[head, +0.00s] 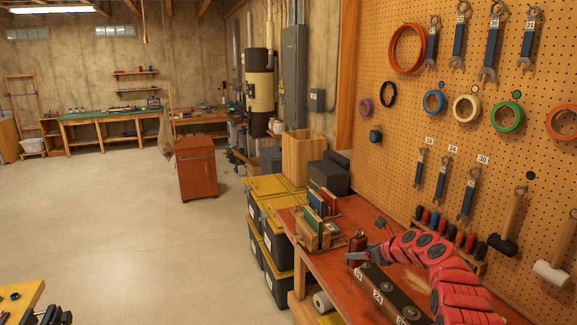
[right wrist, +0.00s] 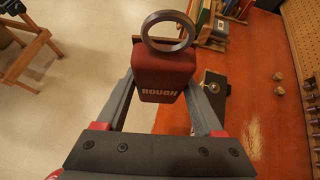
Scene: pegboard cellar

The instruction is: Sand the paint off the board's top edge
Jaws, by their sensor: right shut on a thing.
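My right gripper (head: 358,256) is shut on a dark red block marked ROUGH (right wrist: 163,72), with a metal ring at its far end. In the head view the red block (head: 357,244) is held above the left part of the red-topped bench (head: 345,222). In the right wrist view the block sits between the two fingers of the right gripper (right wrist: 165,95). A rack holding upright coloured boards (head: 318,208) stands on the bench beyond the gripper. I cannot tell which board has the painted edge. My left gripper does not show clearly in either view.
A dark strip with number labels (head: 387,290) lies on the bench under my right arm. A pegboard (head: 400,130) with hanging tools rises along the right. Black bins with yellow lids (head: 268,187) stand beside the bench. The floor at left is mostly clear.

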